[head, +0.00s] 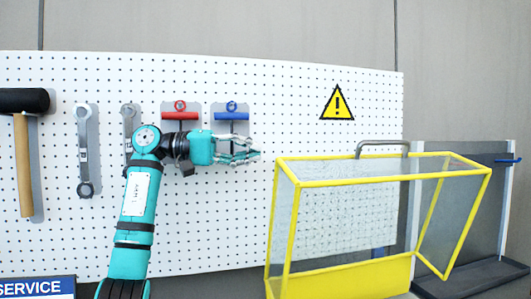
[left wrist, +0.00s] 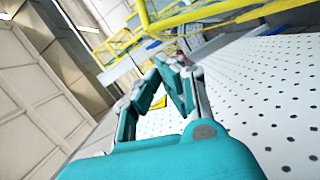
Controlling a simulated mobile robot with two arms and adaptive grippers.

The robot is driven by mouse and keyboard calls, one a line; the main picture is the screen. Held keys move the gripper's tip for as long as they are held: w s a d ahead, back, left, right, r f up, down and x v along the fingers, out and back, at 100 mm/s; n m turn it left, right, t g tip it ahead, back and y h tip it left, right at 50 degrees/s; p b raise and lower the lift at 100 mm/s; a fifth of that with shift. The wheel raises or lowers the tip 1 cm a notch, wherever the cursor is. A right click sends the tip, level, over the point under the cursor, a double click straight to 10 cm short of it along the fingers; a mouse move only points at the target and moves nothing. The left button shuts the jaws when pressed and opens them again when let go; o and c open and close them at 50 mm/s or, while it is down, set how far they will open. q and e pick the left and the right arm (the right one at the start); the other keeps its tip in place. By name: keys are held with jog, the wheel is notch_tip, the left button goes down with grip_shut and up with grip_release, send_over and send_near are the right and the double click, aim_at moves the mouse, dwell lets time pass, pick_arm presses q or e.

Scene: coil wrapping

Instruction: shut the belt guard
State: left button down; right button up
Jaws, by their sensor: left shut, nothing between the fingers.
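The belt guard (head: 340,277) is a box with a yellow frame and see-through mesh panels, at the lower right of the head view. A grey bar handle (head: 382,143) stands at its top edge. Yellow framing also shows at the top of the left wrist view, beyond the fingers. My left gripper (head: 254,156) is shut and empty, up and left of the guard's near top corner, with a visible gap in the picture. Its fingers (left wrist: 168,68) meet in the left wrist view. My right gripper is not in view.
A dark grey panel (head: 462,195) with a blue latch-like piece (head: 507,161) stands behind and right of the guard. The white pegboard (head: 300,85) carries a mallet (head: 25,101), wrenches (head: 84,150), red and blue clips (head: 231,114) and a warning sign (head: 337,104).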

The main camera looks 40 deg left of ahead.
pick_arm(q)
jog(key=p+x, duration=0.1)
jog(key=x, duration=0.8)
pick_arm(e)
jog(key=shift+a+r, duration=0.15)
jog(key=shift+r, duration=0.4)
